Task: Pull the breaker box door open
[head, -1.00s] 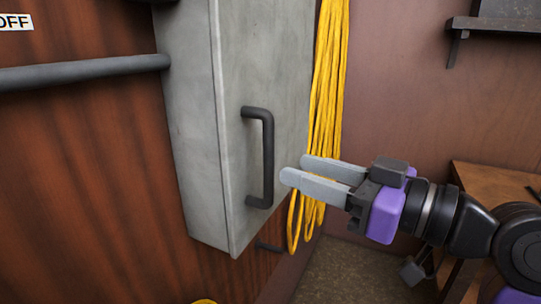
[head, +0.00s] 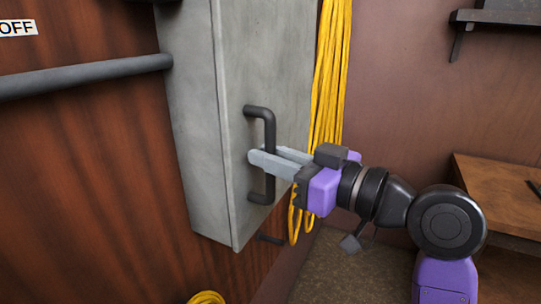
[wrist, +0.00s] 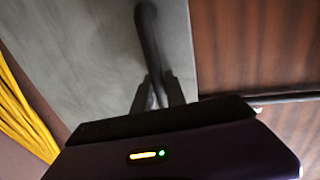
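The grey breaker box (head: 190,120) hangs on the wood-panelled wall, and its door (head: 285,70) looks shut. A dark U-shaped handle (head: 262,112) stands upright on the door near its left edge. My gripper (head: 256,162) is at the middle of the handle, with one finger in front of the bar and the other partly hidden behind it. In the wrist view the handle (wrist: 150,40) runs down between the two fingertips (wrist: 158,88). A gap shows between the fingers, and I cannot tell whether both touch the bar.
A yellow cable coil (head: 328,90) hangs just right of the box. A grey pipe (head: 85,76) runs along the wall to the left. A wooden bench (head: 505,195) stands at right below a dark shelf (head: 500,18). Bare floor (head: 345,270) shows between the box and bench.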

